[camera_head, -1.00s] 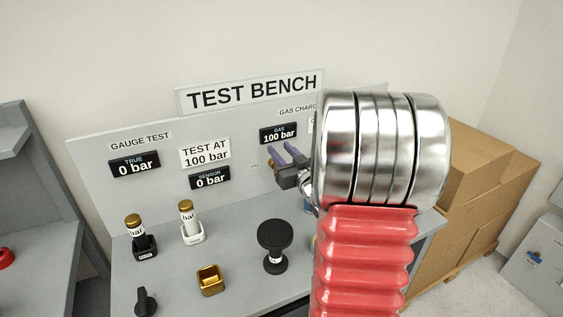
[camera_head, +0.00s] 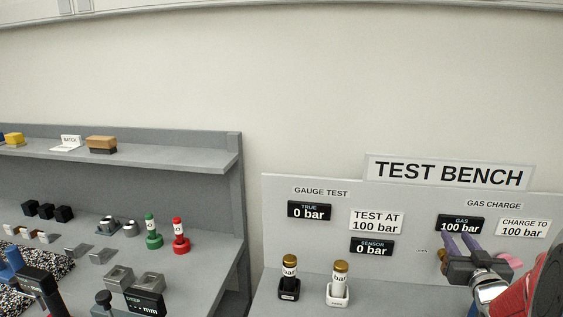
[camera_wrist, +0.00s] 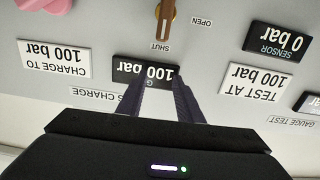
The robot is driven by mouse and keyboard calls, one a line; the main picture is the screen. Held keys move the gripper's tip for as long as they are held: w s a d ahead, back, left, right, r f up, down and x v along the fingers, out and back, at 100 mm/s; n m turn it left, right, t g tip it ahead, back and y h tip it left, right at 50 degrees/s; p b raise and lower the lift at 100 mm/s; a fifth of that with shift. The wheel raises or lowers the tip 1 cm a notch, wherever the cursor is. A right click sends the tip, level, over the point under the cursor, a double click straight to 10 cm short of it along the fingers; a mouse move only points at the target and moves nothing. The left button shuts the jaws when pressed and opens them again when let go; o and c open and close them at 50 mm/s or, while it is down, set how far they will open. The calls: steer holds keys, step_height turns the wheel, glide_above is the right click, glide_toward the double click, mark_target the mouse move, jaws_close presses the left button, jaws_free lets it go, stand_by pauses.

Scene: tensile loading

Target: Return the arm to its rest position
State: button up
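My gripper (camera_head: 460,244) is at the lower right in the head view, in front of the test bench panel near the GAS display (camera_head: 460,224), which reads 100 bar. In the wrist view my gripper's two purple-grey fingers (camera_wrist: 160,98) stand apart with nothing between them. They point at the panel just by the GAS display (camera_wrist: 145,72). A brown valve handle (camera_wrist: 166,20) shows beyond them, in line with the SHUT label. The wrist picture is upside down. My red arm is partly cut off at the right edge of the head view.
Two gold-capped gauges, in a black holder (camera_head: 289,278) and a white holder (camera_head: 339,283), stand on the bench. A grey workbench with a shelf (camera_head: 190,160) and small parts is at the left. A pink knob (camera_wrist: 45,5) is on the panel. The wall above is clear.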

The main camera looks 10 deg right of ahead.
steer(key=a+r+g, duration=0.2)
steer(key=a+g, duration=0.1)
steer(key=a, duration=0.5)
steer(key=s+a+f+n+g+y, duration=0.1)
steer(key=s+a+g, duration=0.3)
steer(key=s+a, duration=0.7)
steer(key=s+a+f+n+g+y, duration=0.2)
steer(key=s+a+f+g+y, duration=0.1)
steer(key=s+a, duration=0.9)
steer(key=a+g+y, duration=0.1)
steer(key=a, duration=0.4)
steer(key=shift+s+f, duration=0.2)
steer(key=shift+d, duration=0.15)
